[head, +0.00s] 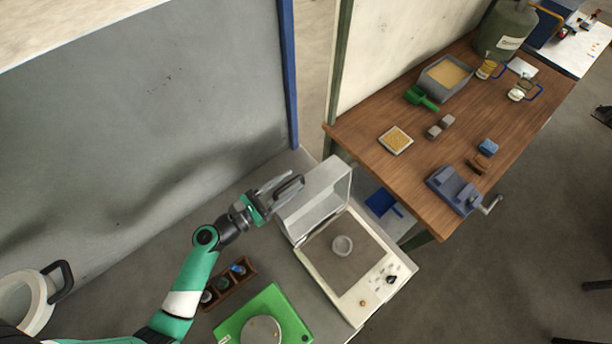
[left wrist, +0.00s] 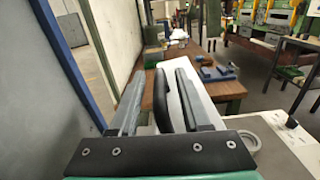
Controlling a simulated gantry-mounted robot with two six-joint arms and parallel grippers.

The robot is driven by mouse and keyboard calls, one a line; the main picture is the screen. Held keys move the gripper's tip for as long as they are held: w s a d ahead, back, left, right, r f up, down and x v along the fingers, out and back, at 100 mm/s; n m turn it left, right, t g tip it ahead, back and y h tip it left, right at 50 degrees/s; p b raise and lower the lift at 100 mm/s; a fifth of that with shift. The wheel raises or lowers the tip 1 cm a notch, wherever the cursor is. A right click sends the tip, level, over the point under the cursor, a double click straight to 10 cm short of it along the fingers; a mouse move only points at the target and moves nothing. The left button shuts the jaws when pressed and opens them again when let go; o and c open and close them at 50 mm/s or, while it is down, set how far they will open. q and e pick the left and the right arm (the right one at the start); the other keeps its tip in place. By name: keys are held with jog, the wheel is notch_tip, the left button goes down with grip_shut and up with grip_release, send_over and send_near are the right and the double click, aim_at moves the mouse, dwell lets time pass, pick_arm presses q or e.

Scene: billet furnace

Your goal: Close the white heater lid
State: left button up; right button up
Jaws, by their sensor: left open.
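The white heater (head: 345,262) stands on the grey bench with its lid (head: 318,200) open and raised at the back left. A small round cup or ring (head: 342,246) sits on its dark plate; it also shows in the left wrist view (left wrist: 246,141). My left gripper (head: 282,186) is beside the lid's outer side, at the dark lid handle (head: 290,188). In the left wrist view the handle (left wrist: 161,100) stands between my two open fingers (left wrist: 160,95), with the white lid (left wrist: 207,112) behind. I cannot tell whether a finger touches it. My right gripper is not in view.
A green box (head: 285,313) and a brown tray with small items (head: 212,300) lie left of the heater. A white pot (head: 22,300) is at far left. A wooden table (head: 400,175) with several items stands beyond the heater. A grey wall panel (head: 150,120) rises behind.

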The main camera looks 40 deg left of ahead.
pick_arm(q)
jog(key=shift+w, duration=0.4)
jog(key=shift+s, duration=0.15)
grip_shut()
dwell(1.0)
